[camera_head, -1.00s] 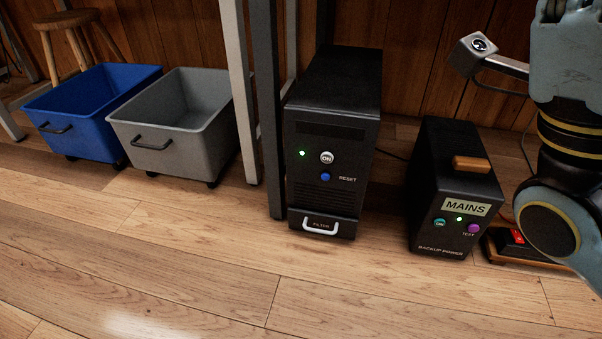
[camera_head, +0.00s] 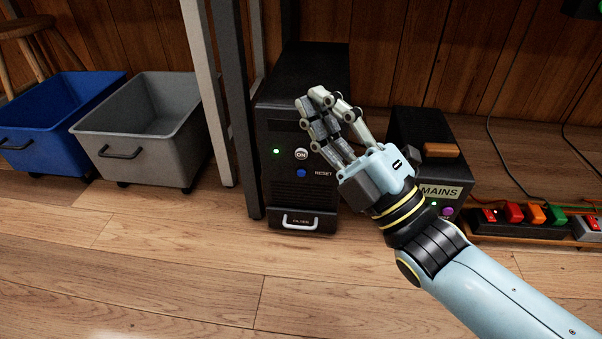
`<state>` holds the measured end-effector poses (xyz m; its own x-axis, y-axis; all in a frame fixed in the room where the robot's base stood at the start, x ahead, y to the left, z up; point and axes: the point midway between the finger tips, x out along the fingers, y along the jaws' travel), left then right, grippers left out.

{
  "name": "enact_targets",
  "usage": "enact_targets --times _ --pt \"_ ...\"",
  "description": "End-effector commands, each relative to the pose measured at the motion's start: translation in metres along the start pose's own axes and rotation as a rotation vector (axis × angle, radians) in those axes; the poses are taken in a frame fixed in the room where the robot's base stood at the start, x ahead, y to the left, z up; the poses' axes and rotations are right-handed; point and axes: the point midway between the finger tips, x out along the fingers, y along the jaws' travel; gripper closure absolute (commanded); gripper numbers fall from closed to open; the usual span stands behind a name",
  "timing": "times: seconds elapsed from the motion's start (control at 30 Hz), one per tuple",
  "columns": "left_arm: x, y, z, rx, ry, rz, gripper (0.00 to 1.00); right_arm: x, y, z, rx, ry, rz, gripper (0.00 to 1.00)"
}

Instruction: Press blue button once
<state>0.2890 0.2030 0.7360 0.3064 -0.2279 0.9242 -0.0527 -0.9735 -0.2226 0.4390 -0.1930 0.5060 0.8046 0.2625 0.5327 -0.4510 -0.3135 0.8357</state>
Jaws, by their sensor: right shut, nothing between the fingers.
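The blue button (camera_head: 301,173), marked RESET, is on the front of a tall black unit (camera_head: 283,195). A white ON button (camera_head: 301,154) is just above it, and a green light (camera_head: 276,152) glows to the left. My right gripper (camera_head: 318,112) is shut and empty. Its fingers point up and left in front of the unit's upper right part, above and right of the blue button. I cannot tell how near the fingers are to the unit. The blue button is in plain sight. My left gripper is not in view.
A black MAINS box (camera_head: 428,130) stands to the right, partly behind my right arm. A strip of coloured switches (camera_head: 514,212) lies further right. Table legs (camera_head: 236,100), a grey bin (camera_head: 140,150) and a blue bin (camera_head: 40,130) are at the left. The front floor is clear.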

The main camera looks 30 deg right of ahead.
Motion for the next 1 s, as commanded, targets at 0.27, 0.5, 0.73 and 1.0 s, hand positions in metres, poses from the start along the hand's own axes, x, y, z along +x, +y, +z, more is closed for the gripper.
enact_targets --times 0.27,0.5,0.73,1.0 --pt "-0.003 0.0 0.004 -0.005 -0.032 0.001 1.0 -0.051 -0.173 0.035 -0.676 0.002 -0.461 1.0" --pt "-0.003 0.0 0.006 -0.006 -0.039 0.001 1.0 -0.091 -0.248 0.041 -1.003 0.148 -0.692 1.0" --pt "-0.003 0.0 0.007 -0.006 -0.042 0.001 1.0 -0.099 -0.26 0.041 -1.062 0.186 -0.73 1.0" --pt "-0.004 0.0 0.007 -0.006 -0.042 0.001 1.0 -0.099 -0.259 0.041 -1.06 0.184 -0.728 1.0"
